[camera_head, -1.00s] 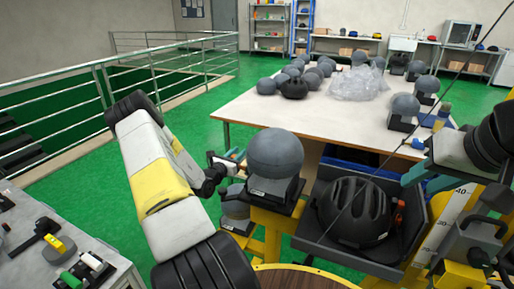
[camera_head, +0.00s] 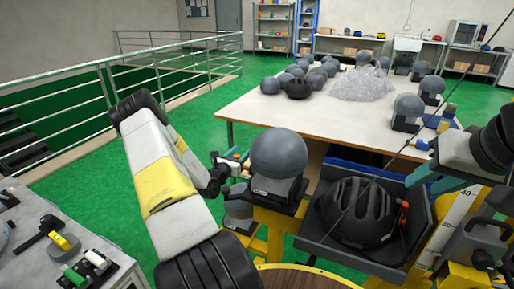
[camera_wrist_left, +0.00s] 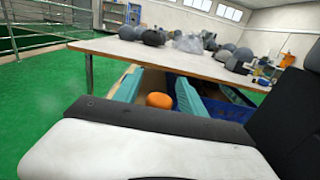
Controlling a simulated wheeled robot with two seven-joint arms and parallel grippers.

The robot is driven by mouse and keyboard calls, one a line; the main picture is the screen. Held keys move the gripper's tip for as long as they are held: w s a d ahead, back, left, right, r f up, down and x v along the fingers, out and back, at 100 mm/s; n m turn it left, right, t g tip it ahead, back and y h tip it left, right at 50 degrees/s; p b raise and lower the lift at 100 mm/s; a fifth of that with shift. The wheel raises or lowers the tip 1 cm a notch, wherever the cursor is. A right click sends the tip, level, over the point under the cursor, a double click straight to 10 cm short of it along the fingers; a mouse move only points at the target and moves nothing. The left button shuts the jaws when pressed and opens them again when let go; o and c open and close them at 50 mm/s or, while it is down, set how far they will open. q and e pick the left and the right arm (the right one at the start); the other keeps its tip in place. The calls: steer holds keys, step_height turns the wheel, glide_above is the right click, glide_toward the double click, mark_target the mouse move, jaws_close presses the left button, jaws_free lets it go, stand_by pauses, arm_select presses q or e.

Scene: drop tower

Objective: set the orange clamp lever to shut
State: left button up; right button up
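A rounded orange piece (camera_wrist_left: 158,99) shows in the left wrist view between the two teal fingers of my left gripper (camera_wrist_left: 156,92), with gaps at its sides. The fingers are apart. In the head view my left gripper (camera_head: 237,160) is partly hidden behind a grey ball-shaped headform. A small red-orange part (camera_head: 403,206) sits at the right side of the black helmet (camera_head: 358,208). I cannot tell which orange piece is the clamp lever, or its position. My right gripper (camera_head: 436,178) has teal fingers apart at the right, above the helmet's right side, holding nothing visible.
The grey headform (camera_head: 278,152) stands on a yellow support beside the helmet's dark tray (camera_head: 335,243). A white table (camera_head: 265,112) with several grey balls lies behind. A side bench (camera_head: 25,215) with tools is at left. A scaled post (camera_head: 455,215) stands at right.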

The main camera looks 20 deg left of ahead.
arm_select(q)
steer(key=s, duration=0.7)
steer(key=shift+s+a, duration=0.2)
steer(key=shift+s, duration=0.05)
